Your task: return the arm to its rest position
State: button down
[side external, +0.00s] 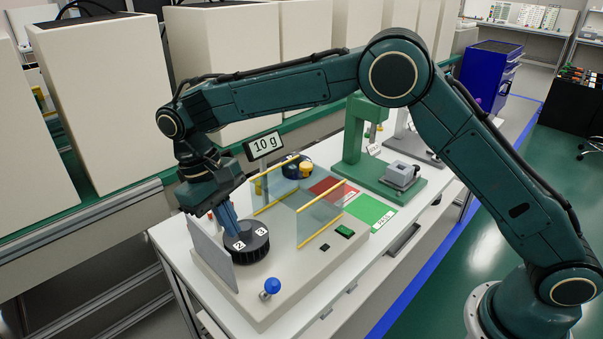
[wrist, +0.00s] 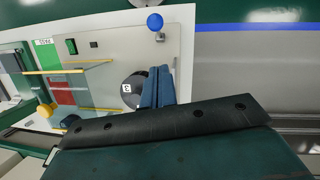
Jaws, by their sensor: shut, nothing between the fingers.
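My gripper (side external: 231,228) points down at the left of the pale bench plate, with its blue fingers shut and empty. The fingertips are over or at a black round ribbed turntable (side external: 247,252) with white labels "2" and "3"; I cannot tell whether they touch it. In the wrist view the shut fingers (wrist: 161,70) stand beside the turntable (wrist: 131,92) and hide part of it. My arm is stretched out over the bench, its elbow high.
Clear panels with yellow rails (side external: 322,218), a grey upright plate (side external: 211,252) and a blue knob (side external: 272,286) stand near the gripper. Large cream cabinets (side external: 100,100) line the back.

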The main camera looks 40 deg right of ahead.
jog(key=s+d+r+t+y, duration=0.1)
jog(key=s+d+r+t, duration=0.1)
jog(key=s+d+r, duration=0.45)
jog(key=s+d+r+t+y, duration=0.1)
jog(key=s+d+r+t, duration=0.15)
jog(key=d+r, duration=0.6)
jog(key=s+d+f+m+t, duration=0.1)
jog(key=s+d, duration=0.3)
jog(key=s, duration=0.5)
jog(key=s+d+t, duration=0.3)
jog(key=s+d, duration=0.1)
jog(key=s, duration=0.6)
jog(key=shift+d+f+m, duration=0.35)
jog(key=shift+f+m, duration=0.05)
